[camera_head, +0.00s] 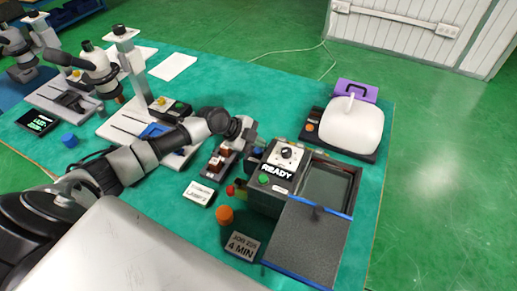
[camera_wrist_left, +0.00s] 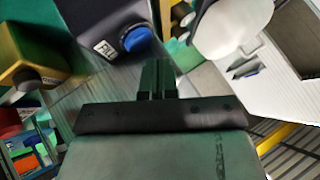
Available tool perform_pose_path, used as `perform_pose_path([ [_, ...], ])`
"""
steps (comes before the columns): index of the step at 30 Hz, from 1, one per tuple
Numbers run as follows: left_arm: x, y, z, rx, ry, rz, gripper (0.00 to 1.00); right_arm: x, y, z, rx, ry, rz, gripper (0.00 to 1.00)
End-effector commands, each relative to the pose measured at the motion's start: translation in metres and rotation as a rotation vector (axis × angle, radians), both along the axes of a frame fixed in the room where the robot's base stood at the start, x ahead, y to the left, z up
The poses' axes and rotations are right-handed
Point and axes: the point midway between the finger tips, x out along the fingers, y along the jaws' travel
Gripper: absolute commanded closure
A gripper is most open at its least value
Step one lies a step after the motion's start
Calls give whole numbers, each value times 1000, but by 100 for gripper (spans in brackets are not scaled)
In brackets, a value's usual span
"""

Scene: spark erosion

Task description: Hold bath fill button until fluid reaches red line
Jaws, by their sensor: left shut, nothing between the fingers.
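The spark erosion machine (camera_head: 268,198) stands right of centre in the head view, with a READY display (camera_head: 276,171) and a green button. Its open bath (camera_head: 328,185) is at its right; I cannot make out a red line or the fluid level. The blue fill button (camera_wrist_left: 137,40) sits on a dark box with a small label in the left wrist view; it is small in the head view (camera_head: 257,150). My left gripper (camera_wrist_left: 156,72) is shut and empty, below and slightly right of the button in the wrist view, apparently apart from it. My right gripper is not in view.
A yellow box (camera_wrist_left: 28,72) with a dark button is left of the fill box. A white rounded cover (camera_head: 351,124) stands behind the bath. An orange cylinder (camera_head: 224,215) and a JOB sign (camera_head: 242,246) are in front. Brown bottles (camera_head: 217,163) stand near my left gripper.

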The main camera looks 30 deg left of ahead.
Motion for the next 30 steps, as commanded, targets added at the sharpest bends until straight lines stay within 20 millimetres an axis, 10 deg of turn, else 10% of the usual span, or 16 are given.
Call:
perform_pose_path([
  [16, 0, 0, 48, -1, -1, 0, 100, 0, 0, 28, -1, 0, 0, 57],
  [30, 0, 0, 50, 0, -1, 1, 100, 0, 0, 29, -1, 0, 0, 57],
])
